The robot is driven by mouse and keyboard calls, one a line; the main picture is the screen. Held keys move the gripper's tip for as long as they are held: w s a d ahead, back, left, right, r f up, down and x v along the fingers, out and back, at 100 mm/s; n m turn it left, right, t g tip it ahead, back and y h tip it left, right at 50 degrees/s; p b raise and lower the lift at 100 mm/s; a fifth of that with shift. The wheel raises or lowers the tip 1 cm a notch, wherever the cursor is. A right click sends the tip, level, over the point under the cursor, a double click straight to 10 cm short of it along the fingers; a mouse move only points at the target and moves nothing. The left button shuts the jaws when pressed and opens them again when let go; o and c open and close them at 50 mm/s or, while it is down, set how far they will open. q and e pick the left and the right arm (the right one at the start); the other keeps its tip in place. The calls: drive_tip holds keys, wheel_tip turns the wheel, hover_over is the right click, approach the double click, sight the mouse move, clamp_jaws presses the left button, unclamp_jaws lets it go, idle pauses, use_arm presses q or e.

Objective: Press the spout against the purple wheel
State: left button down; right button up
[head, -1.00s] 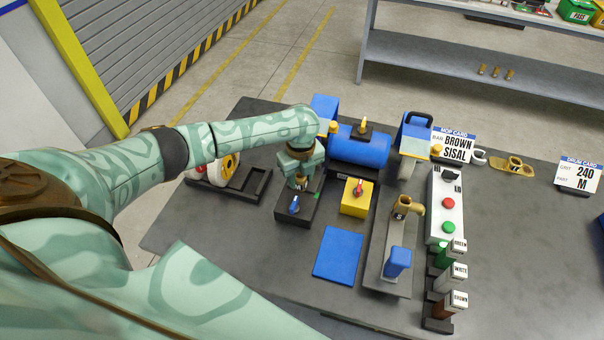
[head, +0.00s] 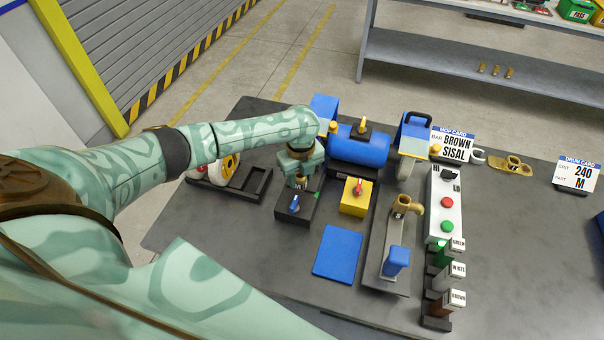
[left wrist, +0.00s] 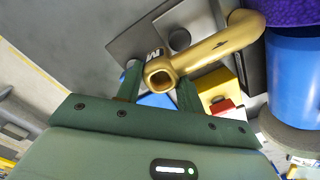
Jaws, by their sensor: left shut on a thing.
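The brass spout (left wrist: 212,52), marked M on its square end, is between the fingers of my left gripper (left wrist: 160,80), which is shut on it. In the head view, my left gripper (head: 300,168) is above the black block with the blue knob, and only a small brass part of the spout (head: 299,182) shows below it. The purple wheel (left wrist: 290,10) is at the top right of the left wrist view. The curved end of the spout overlaps the wheel's edge there; I cannot tell whether they touch. My arm hides the wheel in the head view. My right gripper is out of view.
The blue grinder motor (head: 358,148) is right of my gripper. A yellow box (head: 357,197) with a red knob and a blue pad (head: 338,253) are nearby. Another brass spout (head: 404,206) stands on a grey plate, beside a white button box (head: 445,205).

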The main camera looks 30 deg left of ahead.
use_arm(q)
drive_tip(key=p, duration=0.4)
drive_tip(key=shift+w+r, duration=0.15)
idle(4.5)
drive_tip(key=c, duration=1.7)
unclamp_jaws()
drive_tip(key=shift+c, duration=0.2)
drive_tip(key=c, duration=0.4)
drive_tip(key=shift+s+d+p, duration=0.15)
drive_tip(key=shift+s+p, duration=0.5)
drive_tip(key=shift+p, duration=0.45)
drive_tip(key=shift+c, duration=0.2)
drive_tip(key=shift+s+d+p, duration=0.2)
drive_tip(key=shift+s+p, duration=0.6)
drive_tip(key=shift+s, duration=0.25)
